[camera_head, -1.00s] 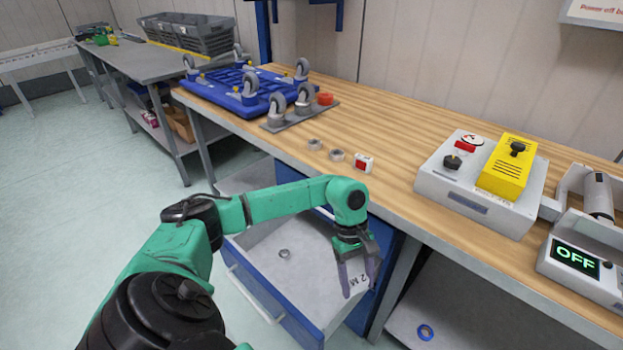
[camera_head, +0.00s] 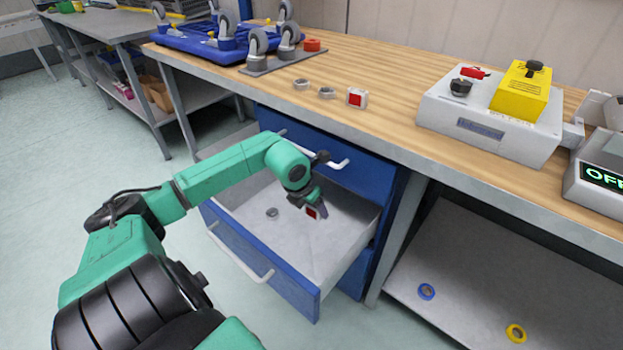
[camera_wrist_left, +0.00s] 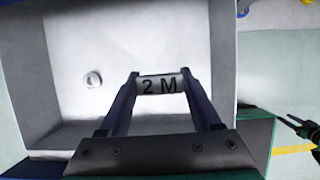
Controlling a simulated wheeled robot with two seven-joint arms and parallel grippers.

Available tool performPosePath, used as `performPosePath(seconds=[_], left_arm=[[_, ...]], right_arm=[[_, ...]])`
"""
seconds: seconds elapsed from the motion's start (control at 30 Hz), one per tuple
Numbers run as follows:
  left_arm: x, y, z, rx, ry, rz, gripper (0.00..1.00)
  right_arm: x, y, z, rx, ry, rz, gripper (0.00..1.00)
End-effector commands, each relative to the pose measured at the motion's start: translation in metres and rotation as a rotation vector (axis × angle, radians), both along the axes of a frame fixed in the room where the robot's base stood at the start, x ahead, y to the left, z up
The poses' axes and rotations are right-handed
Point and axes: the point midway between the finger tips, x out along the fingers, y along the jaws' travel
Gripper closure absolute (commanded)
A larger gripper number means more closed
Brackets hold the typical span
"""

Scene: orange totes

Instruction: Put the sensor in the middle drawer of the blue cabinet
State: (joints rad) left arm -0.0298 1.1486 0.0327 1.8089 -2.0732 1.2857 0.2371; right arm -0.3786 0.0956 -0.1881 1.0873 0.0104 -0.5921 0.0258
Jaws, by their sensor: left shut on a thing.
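The blue cabinet (camera_head: 375,185) stands under the wooden bench. Its drawer below the closed top one is pulled out, a blue front (camera_head: 262,262) with a pale grey tray inside. My left gripper (camera_head: 313,211) is over this open drawer, shut on the sensor, a small pale block with a red face (camera_head: 312,213). A small grey ring (camera_head: 272,212) lies in the drawer. My right gripper is not in view.
On the bench (camera_head: 400,125) are two metal rings (camera_head: 326,92), a white block with a red face (camera_head: 357,97), a caster dolly (camera_head: 200,45) and a control box (camera_head: 490,125). Blue (camera_head: 427,291) and yellow (camera_head: 516,333) rings lie on the lower shelf.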

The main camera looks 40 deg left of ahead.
Motion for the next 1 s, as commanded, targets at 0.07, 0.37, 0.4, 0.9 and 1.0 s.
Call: performPosePath(seconds=[0.07,0.37,0.4,0.9,1.0], left_arm=[[-0.001,-0.001,-0.03,-0.006,0.003,0.002,0.92],[0.0,0.0,-0.101,-0.003,0.001,0.0,0.92],[0.0,-0.001,-0.108,-0.003,0.001,0.0,0.92],[0.0,0.0,-0.142,0.0,0.0,-0.003,0.92],[0.0,0.0,-0.141,0.0,0.0,-0.002,0.06]], right_arm=[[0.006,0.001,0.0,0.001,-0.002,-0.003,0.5],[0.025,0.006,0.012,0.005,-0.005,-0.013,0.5],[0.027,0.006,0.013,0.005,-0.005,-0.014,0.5],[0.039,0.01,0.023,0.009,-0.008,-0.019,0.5],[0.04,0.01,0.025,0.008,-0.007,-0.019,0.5]])
